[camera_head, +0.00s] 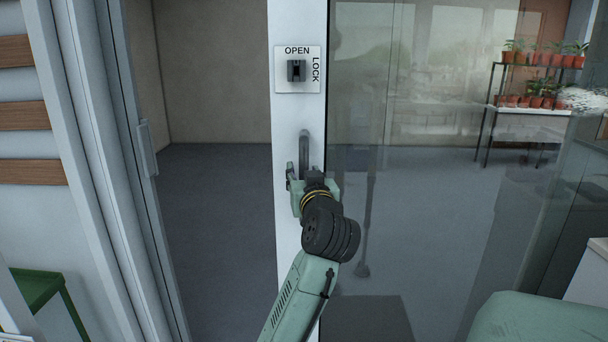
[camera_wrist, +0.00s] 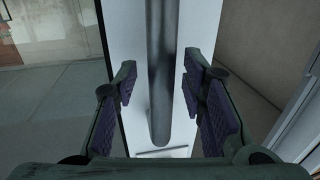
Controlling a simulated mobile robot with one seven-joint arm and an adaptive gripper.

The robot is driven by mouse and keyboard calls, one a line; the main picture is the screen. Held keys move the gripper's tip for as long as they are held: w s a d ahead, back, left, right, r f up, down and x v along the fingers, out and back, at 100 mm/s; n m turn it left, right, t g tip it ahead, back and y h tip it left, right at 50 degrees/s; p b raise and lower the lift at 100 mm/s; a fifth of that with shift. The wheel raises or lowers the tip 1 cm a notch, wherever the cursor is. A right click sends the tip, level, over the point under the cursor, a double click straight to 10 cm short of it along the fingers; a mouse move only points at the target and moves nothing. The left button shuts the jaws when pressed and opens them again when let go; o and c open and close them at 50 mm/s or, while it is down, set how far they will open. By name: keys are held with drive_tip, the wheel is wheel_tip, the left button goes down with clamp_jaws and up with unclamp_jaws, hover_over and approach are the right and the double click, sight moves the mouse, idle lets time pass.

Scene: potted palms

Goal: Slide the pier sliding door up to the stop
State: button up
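The pier sliding door is a large glass panel (camera_head: 420,200) with a white upright frame edge (camera_head: 285,225). It stands partly open, with a wide gap on its left. A vertical grey bar handle (camera_head: 304,146) is on the white edge; it also shows in the wrist view (camera_wrist: 161,50). My gripper (camera_head: 304,174) is at the lower part of the handle. In the wrist view my gripper (camera_wrist: 165,88) is open, with one dark-padded finger on each side of the bar. Gaps show between both pads and the bar.
A lock plate (camera_head: 312,84) with a black knob, marked OPEN and LOCK, is above the handle. The left jamb (camera_head: 110,150) carries a pale strike piece (camera_head: 147,148). A green stool (camera_head: 38,287) stands lower left. A plant shelf (camera_head: 535,105) shows through the glass.

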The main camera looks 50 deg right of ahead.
drive_tip(key=v, duration=1.2)
drive_tip(key=shift+w, duration=0.1)
